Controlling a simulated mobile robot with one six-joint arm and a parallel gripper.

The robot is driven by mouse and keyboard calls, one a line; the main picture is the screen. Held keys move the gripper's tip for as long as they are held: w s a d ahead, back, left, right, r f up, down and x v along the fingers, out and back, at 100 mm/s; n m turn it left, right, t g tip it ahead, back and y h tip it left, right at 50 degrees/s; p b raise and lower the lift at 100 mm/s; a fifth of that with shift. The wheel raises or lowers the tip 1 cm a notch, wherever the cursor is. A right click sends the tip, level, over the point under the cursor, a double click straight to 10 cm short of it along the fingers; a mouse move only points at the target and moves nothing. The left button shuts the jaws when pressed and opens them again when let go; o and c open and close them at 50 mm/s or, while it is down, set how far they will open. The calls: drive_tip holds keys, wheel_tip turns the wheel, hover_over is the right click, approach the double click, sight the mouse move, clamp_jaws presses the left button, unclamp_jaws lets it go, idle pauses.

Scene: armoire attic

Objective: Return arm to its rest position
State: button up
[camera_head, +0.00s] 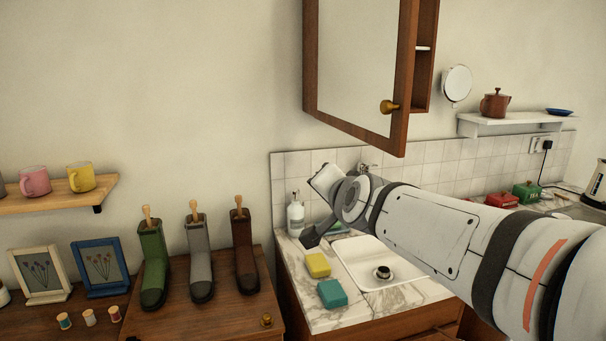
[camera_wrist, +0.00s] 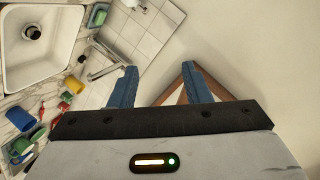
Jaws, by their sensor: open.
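My arm reaches in from the right over the sink counter in the head view. My gripper (camera_head: 318,235) hangs at its end near the tiled wall, partly hidden by my own wrist. In the wrist view its two blue fingers (camera_wrist: 160,76) stand wide apart with nothing held between them. A brown wooden edge (camera_wrist: 187,73) shows behind the fingers, and I cannot tell how far away it is.
The mirrored cabinet (camera_head: 355,65) hangs above my arm, its door ajar. Below are a sink (camera_head: 358,252), a soap bottle (camera_head: 295,215), a yellow sponge (camera_head: 318,265) and a teal sponge (camera_head: 332,293). Boots (camera_head: 152,260) stand on the wooden dresser (camera_head: 215,310) left. A wall shelf (camera_head: 515,123) is right.

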drive_tip(key=s+d+f+n+g+h+p, duration=0.1)
drive_tip(key=s+d+f+n+g, duration=0.2)
drive_tip(key=s+f, duration=0.7)
drive_tip(key=s+d+f+n+g+h, duration=0.2)
drive_tip(key=s+d+f+n+g, duration=0.2)
drive_tip(key=s+d+f+g, duration=0.3)
drive_tip(key=s+f+g, duration=0.1)
drive_tip(key=s+f, duration=0.2)
drive_tip(key=s, duration=0.3)
drive_tip(key=shift+s+d+f+p, duration=0.15)
drive_tip(key=shift+s+f+p, duration=0.05)
drive_tip(key=shift+p, duration=0.15)
